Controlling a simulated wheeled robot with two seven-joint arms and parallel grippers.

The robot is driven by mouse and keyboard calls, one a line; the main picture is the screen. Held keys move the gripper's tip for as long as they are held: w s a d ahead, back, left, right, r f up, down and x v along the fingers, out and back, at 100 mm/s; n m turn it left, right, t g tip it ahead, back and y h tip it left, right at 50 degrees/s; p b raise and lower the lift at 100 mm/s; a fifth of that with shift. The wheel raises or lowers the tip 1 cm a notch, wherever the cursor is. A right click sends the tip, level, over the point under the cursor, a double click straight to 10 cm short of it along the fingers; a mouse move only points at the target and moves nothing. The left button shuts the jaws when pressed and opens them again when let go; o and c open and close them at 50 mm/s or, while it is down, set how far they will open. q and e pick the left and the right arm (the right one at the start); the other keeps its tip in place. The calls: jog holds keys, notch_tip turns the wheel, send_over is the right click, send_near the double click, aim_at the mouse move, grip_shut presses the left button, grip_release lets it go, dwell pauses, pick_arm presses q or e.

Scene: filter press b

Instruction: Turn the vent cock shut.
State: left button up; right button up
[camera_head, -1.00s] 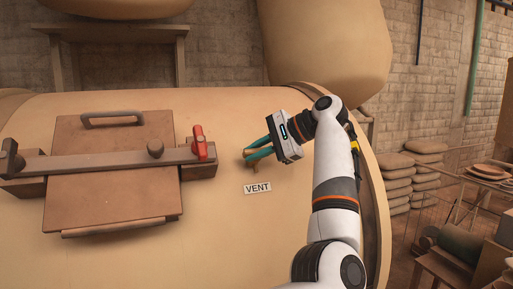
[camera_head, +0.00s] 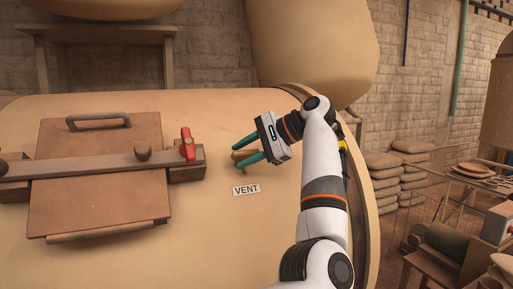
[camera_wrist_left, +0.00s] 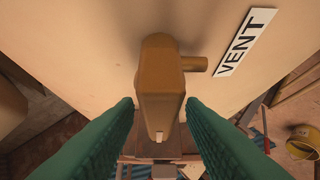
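The vent cock (camera_head: 241,155) is a small brown fitting on the tan vessel, just above the white VENT label (camera_head: 246,190). In the left wrist view the cock (camera_wrist_left: 160,80) is a blocky brass-brown handle with a short round stub pointing right towards the VENT label (camera_wrist_left: 245,42). My left gripper (camera_head: 236,157) has its two teal fingers spread, one on each side of the cock. In the left wrist view the fingers of the left gripper (camera_wrist_left: 160,103) flank the handle with a gap on both sides. My right gripper is not in view.
A hatch cover (camera_head: 98,185) with a crossbar (camera_head: 90,167) and a red clamp handle (camera_head: 188,144) lies left of the gripper on the vessel (camera_head: 215,230). Stacked sacks (camera_head: 385,180) stand at the right. The vessel surface around the label is clear.

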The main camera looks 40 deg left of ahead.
pick_arm(q)
jog(key=v, duration=0.5)
jog(key=shift+w+d+r+b, duration=0.15)
jog(key=shift+d+r+b, duration=0.15)
jog(key=shift+b, duration=0.1)
jog(key=p, duration=0.2)
send_near(246, 152)
jog(key=shift+d, duration=0.6)
jog(key=shift+w+r, duration=0.25)
jog(key=shift+r, duration=0.15)
